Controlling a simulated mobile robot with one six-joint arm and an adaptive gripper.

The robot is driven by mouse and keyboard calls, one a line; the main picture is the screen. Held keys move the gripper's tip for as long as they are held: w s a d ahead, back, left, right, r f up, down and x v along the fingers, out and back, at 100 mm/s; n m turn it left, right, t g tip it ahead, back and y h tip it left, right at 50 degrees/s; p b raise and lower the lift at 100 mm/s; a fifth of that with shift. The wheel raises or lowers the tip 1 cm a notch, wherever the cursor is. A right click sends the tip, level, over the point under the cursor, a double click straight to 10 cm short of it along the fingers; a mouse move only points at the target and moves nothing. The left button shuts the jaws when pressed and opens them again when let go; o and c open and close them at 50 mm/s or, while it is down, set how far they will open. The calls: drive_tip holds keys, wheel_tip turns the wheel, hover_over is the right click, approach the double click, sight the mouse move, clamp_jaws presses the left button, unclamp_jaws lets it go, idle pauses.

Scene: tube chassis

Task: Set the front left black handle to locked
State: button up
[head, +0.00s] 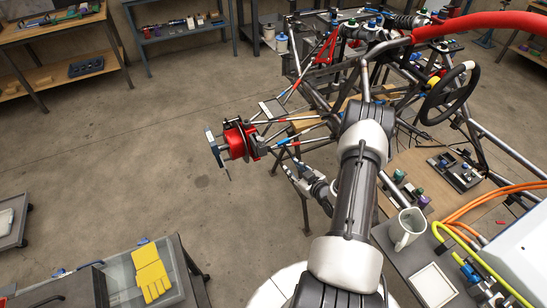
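The tube chassis (487,131) stands at the upper right, with bare grey tubes and a dark steering wheel (451,91). A wheel hub with a red caliper (238,137) sticks out from its near left corner on thin red and blue tipped links. I cannot pick out the front left black handle for certain, nor its setting. My arm rises from the bottom middle and covers part of the chassis.
A grey bench at the lower right holds a white mug (405,229), small knobs (411,191) and cables. A yellow glove (152,272) lies on a glass-topped cart at the lower left. Workbenches (53,28) line the back. The concrete floor at the left middle is clear.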

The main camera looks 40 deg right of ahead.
sight(278, 157)
drive_tip(key=b+x, duration=0.4)
drive_tip(key=x, duration=1.1)
drive_tip(key=shift+w+a+f, duration=0.1)
drive_tip(key=shift+w+f, duration=0.05)
drive_tip(key=shift+w, duration=0.05)
clamp_jaws()
